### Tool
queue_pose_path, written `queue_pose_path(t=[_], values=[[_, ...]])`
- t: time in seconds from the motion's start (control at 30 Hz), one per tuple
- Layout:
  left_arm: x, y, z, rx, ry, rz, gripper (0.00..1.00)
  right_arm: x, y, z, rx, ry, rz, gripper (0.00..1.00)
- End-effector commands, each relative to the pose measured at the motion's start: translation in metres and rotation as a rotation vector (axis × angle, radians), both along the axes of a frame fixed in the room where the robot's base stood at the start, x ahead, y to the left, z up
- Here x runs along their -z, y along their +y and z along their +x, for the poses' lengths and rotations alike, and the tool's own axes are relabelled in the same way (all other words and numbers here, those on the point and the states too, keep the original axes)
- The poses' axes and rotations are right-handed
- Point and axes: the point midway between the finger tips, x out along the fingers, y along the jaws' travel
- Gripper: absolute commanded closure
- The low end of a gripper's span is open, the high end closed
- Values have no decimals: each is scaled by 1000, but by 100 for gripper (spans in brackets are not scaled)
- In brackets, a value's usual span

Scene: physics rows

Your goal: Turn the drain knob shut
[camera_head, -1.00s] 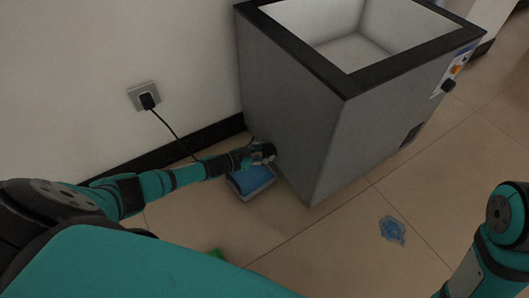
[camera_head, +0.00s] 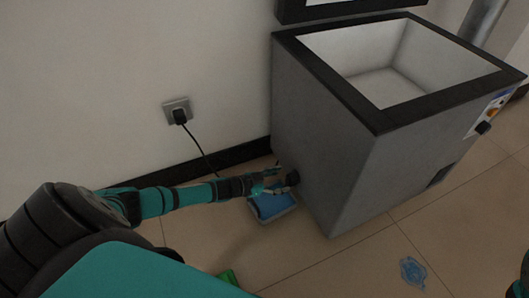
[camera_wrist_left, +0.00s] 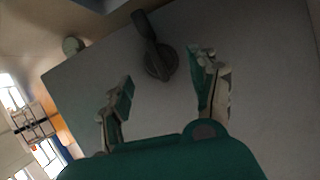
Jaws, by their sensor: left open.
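The drain knob (camera_head: 292,178) is a dark knob low on the side of the grey chest freezer (camera_head: 320,140). In the left wrist view the drain knob (camera_wrist_left: 158,62) shows a round base and a lever pointing up in the picture. My left gripper (camera_head: 272,183) is open, right beside the knob. In the left wrist view the fingers of my left gripper (camera_wrist_left: 166,72) stand apart on either side of the knob's base, with gaps visible; the knob is not gripped. My right gripper is out of view.
A shallow tray with blue inside (camera_head: 272,207) lies on the floor under the gripper. A power cord runs from the wall socket (camera_head: 178,110) behind my left arm. A blue patch (camera_head: 413,271) and a green item (camera_head: 228,278) lie on the tiled floor.

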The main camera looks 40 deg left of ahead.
Motion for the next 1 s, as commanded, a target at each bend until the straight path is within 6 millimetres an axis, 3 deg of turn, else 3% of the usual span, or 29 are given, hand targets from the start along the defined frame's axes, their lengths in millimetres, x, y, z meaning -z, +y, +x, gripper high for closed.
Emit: queue_pose_path(t=[0.2, 0.4, 1.0], values=[[-17, 20, -41, 3, 3, 2, 39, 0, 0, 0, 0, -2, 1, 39], [-26, 30, -60, 0, 2, 0, 39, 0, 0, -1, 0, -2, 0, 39], [-29, 32, -63, 1, 0, 0, 39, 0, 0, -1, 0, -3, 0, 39]])
